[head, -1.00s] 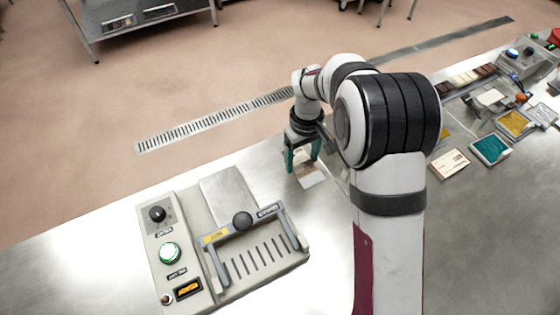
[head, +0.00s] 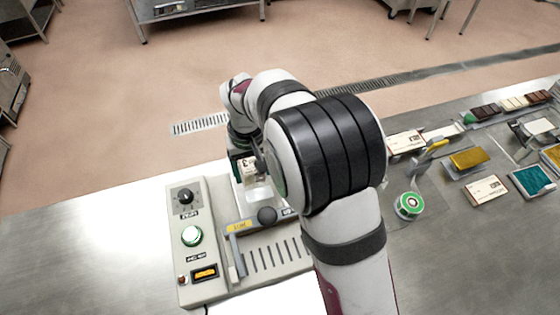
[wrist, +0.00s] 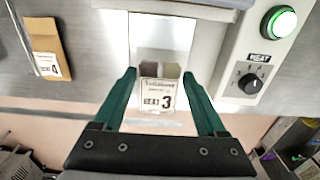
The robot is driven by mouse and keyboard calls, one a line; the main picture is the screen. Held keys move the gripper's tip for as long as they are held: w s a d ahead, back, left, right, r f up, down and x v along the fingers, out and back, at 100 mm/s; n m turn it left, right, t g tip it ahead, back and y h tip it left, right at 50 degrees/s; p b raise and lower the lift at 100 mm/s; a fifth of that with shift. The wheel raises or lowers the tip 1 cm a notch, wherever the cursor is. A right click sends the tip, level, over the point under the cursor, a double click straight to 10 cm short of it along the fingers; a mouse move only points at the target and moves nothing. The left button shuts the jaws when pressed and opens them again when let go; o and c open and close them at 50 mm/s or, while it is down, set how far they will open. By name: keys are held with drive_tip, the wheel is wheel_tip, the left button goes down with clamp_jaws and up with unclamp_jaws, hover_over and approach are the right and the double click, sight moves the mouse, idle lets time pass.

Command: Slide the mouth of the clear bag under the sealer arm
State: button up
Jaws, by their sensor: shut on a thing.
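The bag's clear part stretches from the fingers toward the sealer arm (head: 241,227), a grey bar with a yellow label and black knob. In the head view the bag is over the far end of the sealer (head: 212,285), just beyond the bar. Whether its mouth is under the bar I cannot tell.
A roll of green tape (head: 409,205) lies right of my arm. A brown packet marked 4 (wrist: 45,50) shows in the wrist view. Trays and cards fill the right side.

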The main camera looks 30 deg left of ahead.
wheel_tip(320, 180, down, 6)
drive_tip(key=shift+r, duration=0.15)
drive_tip(key=shift+s+d, duration=1.05)
drive_tip(key=shift+d, duration=0.05)
drive_tip(key=shift+s+d, duration=0.5)
drive_tip(key=shift+f, duration=0.3)
idle(0.3)
